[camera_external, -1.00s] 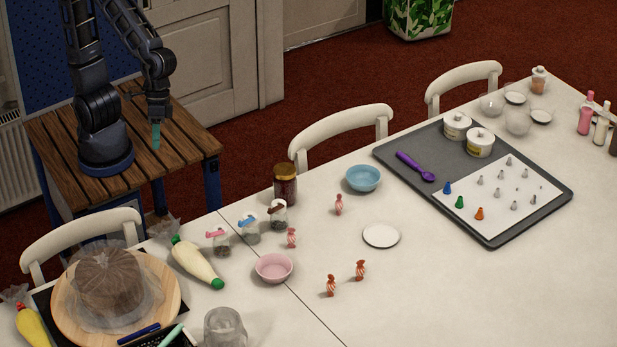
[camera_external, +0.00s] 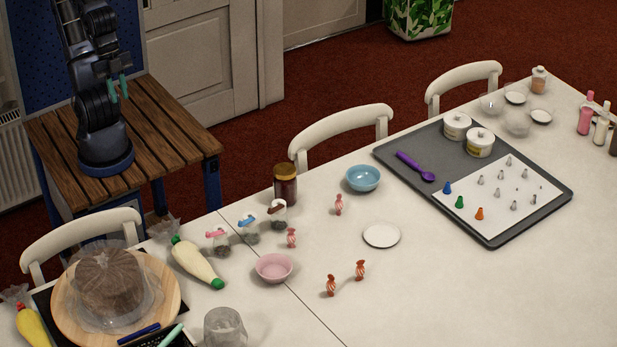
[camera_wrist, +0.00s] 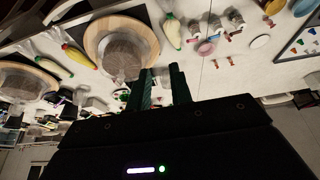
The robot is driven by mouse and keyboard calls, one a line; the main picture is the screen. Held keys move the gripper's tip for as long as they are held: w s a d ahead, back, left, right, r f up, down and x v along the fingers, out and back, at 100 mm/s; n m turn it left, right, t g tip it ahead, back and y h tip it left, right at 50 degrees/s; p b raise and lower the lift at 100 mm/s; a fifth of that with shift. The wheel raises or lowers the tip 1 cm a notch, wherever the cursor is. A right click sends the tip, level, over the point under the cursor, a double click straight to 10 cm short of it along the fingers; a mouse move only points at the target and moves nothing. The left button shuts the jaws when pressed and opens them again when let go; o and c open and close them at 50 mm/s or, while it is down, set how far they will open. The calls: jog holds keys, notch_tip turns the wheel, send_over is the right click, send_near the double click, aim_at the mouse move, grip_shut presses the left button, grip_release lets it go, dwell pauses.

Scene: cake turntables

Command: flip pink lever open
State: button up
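The pink lever (camera_external: 216,233) sits on top of a small clear jar (camera_external: 222,248) with dark contents, the leftmost of three similar jars on the white table. It also shows small near the top of the wrist view (camera_wrist: 195,27). Whether the lever is up or down is too small to tell. My gripper (camera_external: 118,89) is high above the wooden side table, far left of and behind the jar. Its two teal fingers stand apart with nothing between them. The fingers also show in the wrist view (camera_wrist: 160,85).
Jars with a blue lever (camera_external: 248,222) and a brown lever (camera_external: 276,208) stand right of the pink one. A pink bowl (camera_external: 274,268), a piping bag (camera_external: 196,262) and a wrapped candy (camera_external: 291,238) are close by. A tall dark jar (camera_external: 286,186) stands behind.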

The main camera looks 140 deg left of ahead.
jog(key=shift+o, duration=0.6)
jog(key=shift+w, duration=0.4)
jog(key=m+g, duration=0.4)
jog(key=g, duration=0.1)
send_over(207, 233)
notch_tip(207, 233, down, 23)
jog(key=shift+f, duration=5.7)
jog(key=shift+c, duration=0.2)
jog(key=shift+n, duration=0.3)
grip_shut()
